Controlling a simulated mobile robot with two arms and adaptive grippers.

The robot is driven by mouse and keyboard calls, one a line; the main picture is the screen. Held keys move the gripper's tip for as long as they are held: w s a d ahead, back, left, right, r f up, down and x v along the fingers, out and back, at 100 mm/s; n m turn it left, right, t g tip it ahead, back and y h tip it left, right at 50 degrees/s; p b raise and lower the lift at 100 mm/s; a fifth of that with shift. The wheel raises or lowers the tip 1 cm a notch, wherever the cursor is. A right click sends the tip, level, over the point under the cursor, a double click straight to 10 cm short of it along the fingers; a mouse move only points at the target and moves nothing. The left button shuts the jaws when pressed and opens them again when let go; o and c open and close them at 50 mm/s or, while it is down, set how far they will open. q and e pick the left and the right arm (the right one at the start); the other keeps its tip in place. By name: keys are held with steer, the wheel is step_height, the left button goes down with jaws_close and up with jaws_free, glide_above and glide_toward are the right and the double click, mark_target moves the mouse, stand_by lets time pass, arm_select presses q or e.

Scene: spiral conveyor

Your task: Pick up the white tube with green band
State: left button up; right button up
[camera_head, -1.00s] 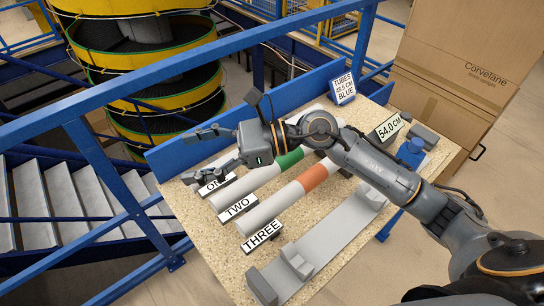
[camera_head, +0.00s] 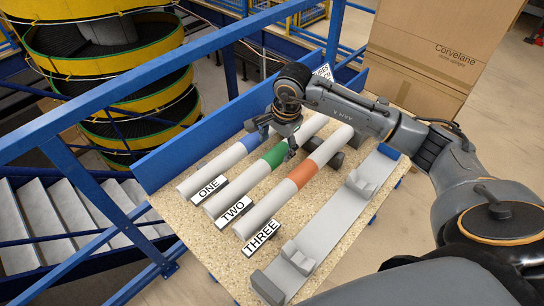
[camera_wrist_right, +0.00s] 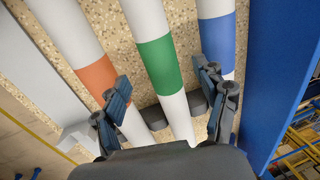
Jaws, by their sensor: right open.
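The white tube with the green band (camera_head: 227,196) lies on the speckled table, middle of three parallel tubes, near the label TWO (camera_head: 233,210). My right gripper (camera_head: 278,143) points down above it near the green band, hiding part of it. In the right wrist view, the green-banded tube (camera_wrist_right: 158,63) runs between the spread, empty fingers of my right gripper (camera_wrist_right: 165,92). I cannot tell the exact height of the fingers over the tube. My left gripper is not in view.
A blue-banded tube (camera_head: 213,170) lies to the left, an orange-banded tube (camera_head: 262,210) to the right, both close by. A grey cradle with raised blocks (camera_head: 330,220) lies further right. A blue board (camera_head: 190,145) edges the table; a blue railing (camera_head: 130,95) crosses nearby.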

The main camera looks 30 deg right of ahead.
mark_target(273, 156)
steer(key=shift+f, duration=0.4)
steer(key=f+p, duration=0.1)
steer(key=f, duration=0.2)
steer(key=f+p, duration=0.1)
steer(key=shift+w+a+f+p, duration=0.3)
steer(key=shift+a+f+p, duration=0.05)
steer(key=shift+a, duration=0.05)
steer(key=shift+w+f, duration=0.1)
steer(key=shift+f, duration=0.25)
steer(key=shift+c, duration=0.4)
steer(key=c, duration=1.2)
steer(key=shift+c, duration=0.2)
steer(key=shift+r, duration=0.1)
